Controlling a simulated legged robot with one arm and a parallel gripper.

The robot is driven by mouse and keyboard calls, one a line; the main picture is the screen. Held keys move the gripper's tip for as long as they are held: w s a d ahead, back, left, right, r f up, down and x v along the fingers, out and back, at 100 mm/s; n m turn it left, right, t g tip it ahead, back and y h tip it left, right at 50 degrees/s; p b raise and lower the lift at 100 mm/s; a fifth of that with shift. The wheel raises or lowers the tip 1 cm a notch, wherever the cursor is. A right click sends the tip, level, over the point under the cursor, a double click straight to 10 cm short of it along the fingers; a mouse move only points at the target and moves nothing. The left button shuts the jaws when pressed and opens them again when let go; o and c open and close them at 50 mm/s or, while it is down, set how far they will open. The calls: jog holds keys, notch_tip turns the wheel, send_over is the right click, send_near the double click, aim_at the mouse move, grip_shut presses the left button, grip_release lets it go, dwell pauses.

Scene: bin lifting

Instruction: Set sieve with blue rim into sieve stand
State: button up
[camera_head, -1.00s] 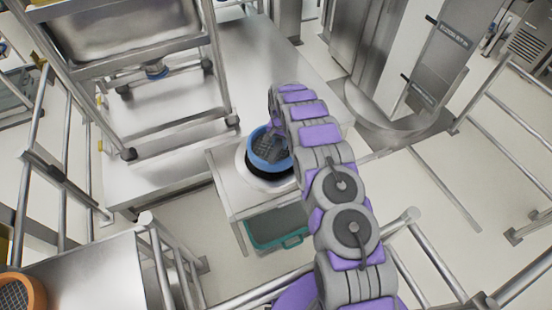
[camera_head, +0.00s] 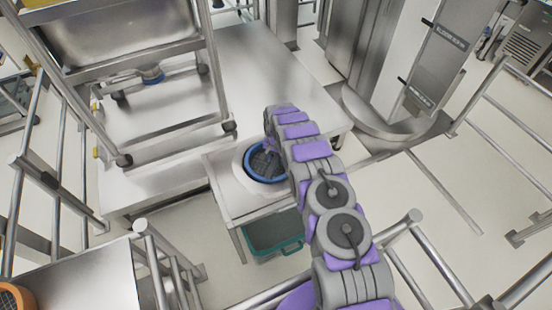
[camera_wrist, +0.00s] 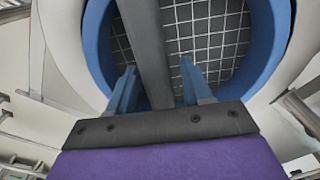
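The sieve with blue rim (camera_head: 264,174) sits low in the pale round opening of the sieve stand (camera_head: 236,198), its rim close to the stand top. In the wrist view the blue rim (camera_wrist: 272,48) curves around a wire mesh, and a dark bar (camera_wrist: 146,45) crosses the sieve. My gripper (camera_wrist: 158,78) is over the sieve with one blue finger on each side of the bar. A gap shows between the right finger and the bar, so the fingers look open. In the head view my arm hides the sieve's right side and the fingertips.
A green-rimmed bin (camera_head: 272,236) is under the stand. A wheeled steel frame (camera_head: 212,75) stands on the platform (camera_head: 265,70) behind. An orange-rimmed sieve (camera_head: 18,300) lies at the lower left. Steel railings (camera_head: 415,260) run along the front and right.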

jog(key=shift+o, duration=0.7)
jog(key=shift+a, duration=0.35)
jog(key=shift+d+r, duration=0.3)
jog(key=shift+r, duration=0.1)
notch_tip(320, 180, up, 11)
jog(key=p, duration=0.3)
jog(key=shift+r, duration=0.2)
jog(key=s+d+r+n, duration=0.1)
jog(key=s+d+r, duration=0.3)
jog(key=s+r, duration=0.75)
jog(key=s+d+r+n, duration=0.1)
jog(key=s+d+r, duration=0.3)
jog(key=s+r, duration=0.75)
jog(key=s+d+r, duration=0.1)
jog(key=s+r, duration=0.2)
jog(key=s, duration=0.7)
jog(key=s+d+r+n+g, duration=0.1)
jog(key=s+r, duration=0.2)
jog(key=s, duration=0.6)
jog(key=s+d+r+n, duration=0.1)
jog(key=s+r, duration=0.2)
jog(key=s, duration=0.7)
jog(key=shift+s+d+r+g, duration=0.15)
jog(key=shift+s+r+g, duration=0.2)
jog(key=shift+g, duration=0.05)
